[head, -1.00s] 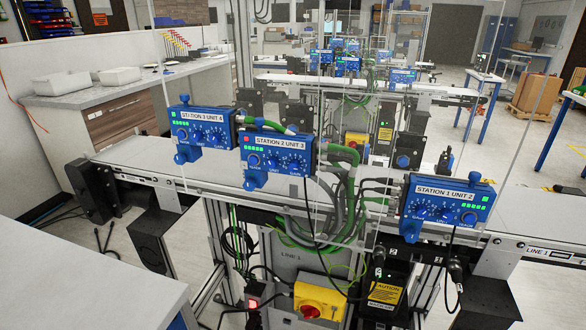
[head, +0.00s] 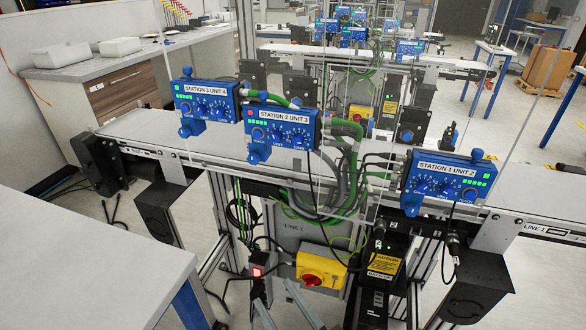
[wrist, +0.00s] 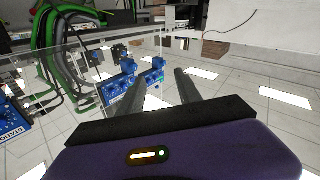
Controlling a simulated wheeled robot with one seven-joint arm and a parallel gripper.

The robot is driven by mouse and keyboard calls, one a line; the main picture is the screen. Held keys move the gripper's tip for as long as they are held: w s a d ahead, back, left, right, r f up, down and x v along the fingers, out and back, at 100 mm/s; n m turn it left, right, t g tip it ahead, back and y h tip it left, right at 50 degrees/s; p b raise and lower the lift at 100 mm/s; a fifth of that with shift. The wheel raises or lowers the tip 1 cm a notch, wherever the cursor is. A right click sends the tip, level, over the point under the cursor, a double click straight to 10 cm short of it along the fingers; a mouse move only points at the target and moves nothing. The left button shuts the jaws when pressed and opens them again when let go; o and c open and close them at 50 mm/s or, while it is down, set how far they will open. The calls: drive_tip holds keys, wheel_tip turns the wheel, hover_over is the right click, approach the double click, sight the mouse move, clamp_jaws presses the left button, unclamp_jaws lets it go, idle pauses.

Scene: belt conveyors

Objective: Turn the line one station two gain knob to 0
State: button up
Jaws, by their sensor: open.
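The blue Station 2 Unit 3 box (head: 283,133) is mounted at the front edge of the line 1 conveyor, with a red light and a row of green lights. Its gain knob (head: 299,139) seems to be the rightmost of the small knobs; the lettering and pointer are too small to read. In the head view, my gripper's fingertips (head: 272,292) rise at the bottom edge, below the box. In the wrist view my gripper (wrist: 160,77) has its fingers spread with nothing held, and blue boxes (wrist: 118,88) show beyond them.
The Station 3 Unit 4 box (head: 205,102) is on the left and the Station 1 Unit 2 box (head: 447,180) on the right. Clear panels, green hoses (head: 348,165) and a yellow switch box (head: 322,267) are near. A grey table (head: 80,250) fills the lower left.

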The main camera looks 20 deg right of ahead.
sight(296, 142)
drive_tip(key=w+a+r+m+h, duration=0.1)
drive_tip(key=w+a+r+h, duration=0.15)
drive_tip(key=w+r, duration=0.45)
drive_tip(key=w+a+r+h, duration=0.1)
drive_tip(key=w+r+h, duration=0.25)
drive_tip(key=w, duration=0.55)
drive_tip(key=w+d+r+m+h+p, duration=0.1)
drive_tip(key=w+d+r+m+h, duration=0.2)
drive_tip(key=r+m+h, duration=0.3)
drive_tip(key=s+d+f+m+g+h, duration=0.2)
drive_tip(key=s+d+m+g+h, duration=0.15)
drive_tip(key=d+g, duration=0.2)
drive_tip(key=shift+t, duration=0.35)
drive_tip(key=p+x, duration=0.1)
drive_tip(key=x, duration=0.7)
drive_tip(key=shift+w+d+p, duration=0.25)
drive_tip(key=shift+w+p, duration=0.05)
drive_tip(key=shift+p, duration=0.05)
clamp_jaws()
